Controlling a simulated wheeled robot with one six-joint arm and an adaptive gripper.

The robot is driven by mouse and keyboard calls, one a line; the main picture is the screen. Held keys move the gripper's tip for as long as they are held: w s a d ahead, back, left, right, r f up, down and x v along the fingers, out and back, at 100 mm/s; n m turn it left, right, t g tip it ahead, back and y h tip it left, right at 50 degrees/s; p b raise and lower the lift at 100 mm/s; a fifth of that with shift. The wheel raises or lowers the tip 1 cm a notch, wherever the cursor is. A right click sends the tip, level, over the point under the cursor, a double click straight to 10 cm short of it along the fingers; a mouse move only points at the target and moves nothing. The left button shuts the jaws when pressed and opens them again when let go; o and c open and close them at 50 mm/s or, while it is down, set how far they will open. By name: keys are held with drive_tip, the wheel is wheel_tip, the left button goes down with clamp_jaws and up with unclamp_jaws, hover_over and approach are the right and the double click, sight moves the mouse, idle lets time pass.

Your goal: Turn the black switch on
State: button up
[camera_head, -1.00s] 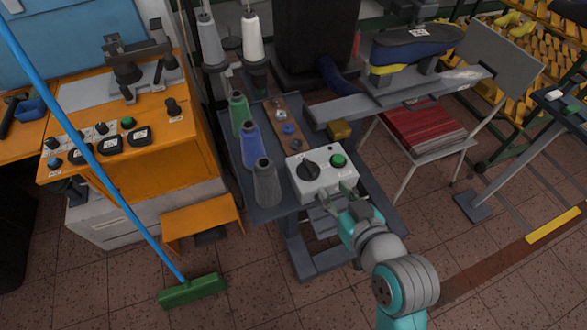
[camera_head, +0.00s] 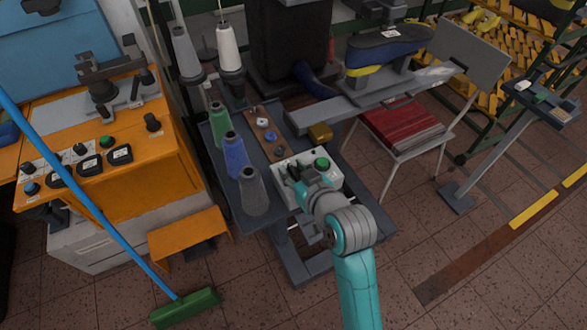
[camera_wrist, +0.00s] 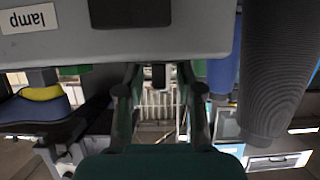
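The black switch (camera_head: 291,171) is a round knob on a light grey control box (camera_head: 333,182), beside a green button (camera_head: 321,164). My gripper (camera_head: 299,183) is over the front of the box and partly hides the switch in the head view. In the wrist view, the box (camera_wrist: 215,30) fills the top, upside down, with a "lamp" label (camera_wrist: 28,18) and a dark part that looks like the switch (camera_wrist: 130,12). My gripper's fingers (camera_wrist: 160,88) are apart there. I cannot tell whether they touch the switch; its exact setting is hidden.
Grey, blue and green thread cones (camera_head: 253,190) stand close left of the box. A small board with knobs (camera_head: 268,135) lies behind it. A metal beam with a shoe last (camera_head: 385,52) is behind right. A broom (camera_head: 185,307) leans at the left.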

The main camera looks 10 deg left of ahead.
drive_tip(key=shift+w+a, duration=0.1)
drive_tip(key=shift+w, duration=0.05)
drive_tip(key=shift+c, duration=0.2)
clamp_jaws()
drive_tip(key=shift+m+h, duration=0.4)
drive_tip(key=shift+h, duration=0.1)
drive_tip(key=m+t+h, duration=0.2)
drive_tip(key=m+h, duration=0.1)
drive_tip(key=shift+a, duration=0.1)
drive_tip(key=shift+m+h, duration=2.5)
drive_tip(key=shift+h, duration=0.5)
